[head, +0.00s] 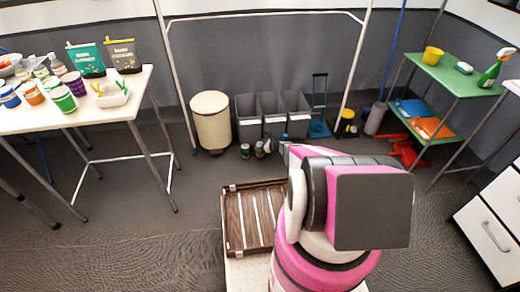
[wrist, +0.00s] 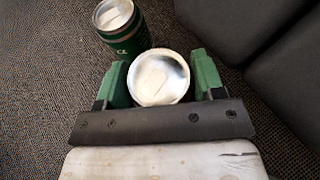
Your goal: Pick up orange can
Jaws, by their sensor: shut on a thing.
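In the wrist view my gripper (wrist: 161,82) has its green fingertips on either side of a can with a pale silver top (wrist: 160,75). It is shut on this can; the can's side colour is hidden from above. A dark green can (wrist: 122,30) with a silver lid stands just beyond it, to the upper left. In the head view my arm hides the gripper. An orange and white can (head: 32,93) stands on the white table (head: 105,112) at the left, far from my arm.
Small cans (head: 259,149) stand on the floor before grey bins (head: 272,115) and a beige bin (head: 211,121). A brown slatted crate (head: 252,215) is beside my arm. A green shelf (head: 455,75) and white drawers (head: 490,225) are at right. Open floor lies left of the crate.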

